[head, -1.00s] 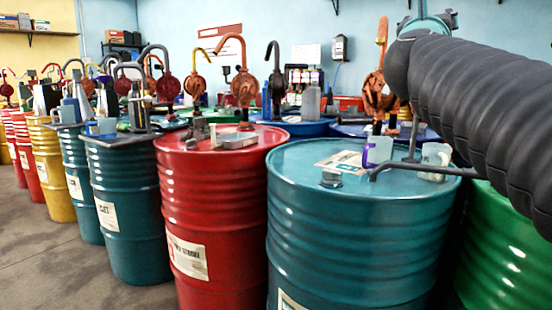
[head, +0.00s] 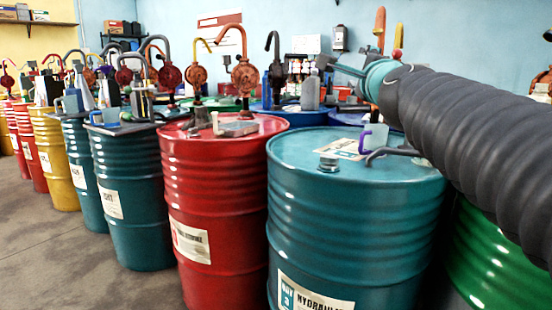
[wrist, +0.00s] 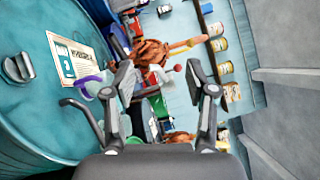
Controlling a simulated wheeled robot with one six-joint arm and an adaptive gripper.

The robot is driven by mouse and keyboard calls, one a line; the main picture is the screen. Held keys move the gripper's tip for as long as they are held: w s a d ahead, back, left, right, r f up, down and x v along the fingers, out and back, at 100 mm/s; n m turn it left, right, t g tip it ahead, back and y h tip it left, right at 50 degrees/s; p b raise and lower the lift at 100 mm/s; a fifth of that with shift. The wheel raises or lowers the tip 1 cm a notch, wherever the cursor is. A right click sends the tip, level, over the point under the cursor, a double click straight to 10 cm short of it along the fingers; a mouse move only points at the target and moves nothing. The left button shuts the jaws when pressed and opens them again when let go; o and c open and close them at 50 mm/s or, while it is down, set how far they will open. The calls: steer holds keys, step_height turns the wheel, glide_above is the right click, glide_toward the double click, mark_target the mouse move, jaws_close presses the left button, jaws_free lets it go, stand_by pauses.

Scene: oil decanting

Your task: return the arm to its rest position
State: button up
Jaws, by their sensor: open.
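My arm (head: 470,125), in a dark ribbed sleeve, reaches in from the right in the head view, above the teal drum (head: 355,215). Its teal wrist end points left towards the back wall. In the wrist view my gripper (wrist: 165,80) has its two black fingers spread apart, with nothing held between them. The view is tilted, with the teal drum top (wrist: 40,125) at the left. A purple-handled jug (head: 374,138) stands on the teal drum, partly behind a dark spout (head: 390,153).
A red drum (head: 215,220) stands left of the teal one, with a green drum (head: 490,255) at the right under my arm. Several pumps, such as the orange-red one (head: 244,76), rise behind. Open floor (head: 60,255) lies at the front left. Shelves with cans (wrist: 220,45) show in the wrist view.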

steer(key=s+a+f+n+g+y, duration=0.2)
steer(key=s+a+f+n+g, duration=0.15)
steer(key=f+n, duration=0.55)
steer(key=s+a+f+n+g+y, duration=0.1)
steer(key=s+a+f+n+g, duration=0.2)
steer(key=f, duration=0.9)
steer(key=s+d+f+n+g+h, duration=0.1)
steer(key=s+d+f+n+g, duration=0.2)
steer(key=s+f, duration=0.7)
steer(key=s+d+f+n+g+h, duration=0.1)
steer(key=s+f+n+g, duration=0.3)
steer(key=s+f, duration=0.6)
steer(key=shift+s+d+f+n+h, duration=0.3)
steer(key=shift+s+d+f+n, duration=0.15)
steer(key=shift+d+n, duration=0.5)
steer(key=shift+g, duration=0.25)
